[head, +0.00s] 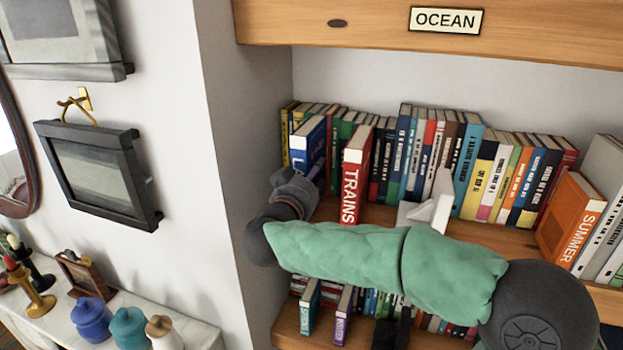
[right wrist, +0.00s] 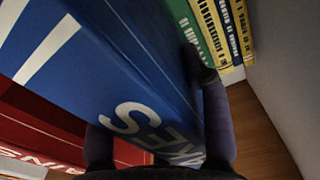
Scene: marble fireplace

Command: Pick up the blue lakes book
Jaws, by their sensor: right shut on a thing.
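The blue lakes book (head: 308,140) stands at the left end of the upper shelf, sticking out in front of the row behind it. In the right wrist view the blue book (right wrist: 125,70) fills the middle, with the white letters "KES" on its spine. My right gripper (head: 306,178) is shut on it. In the right wrist view its dark fingers (right wrist: 155,135) sit on either side of the spine. The book's lower part is hidden by the gripper in the head view. My left gripper is not in view.
The red TRAINS book (head: 352,185) stands close to the right of the blue book. An orange SUMMER book (head: 570,215) is further right. The shelf's side wall (head: 245,170) is close on the left. An OCEAN sign (head: 446,20) hangs above.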

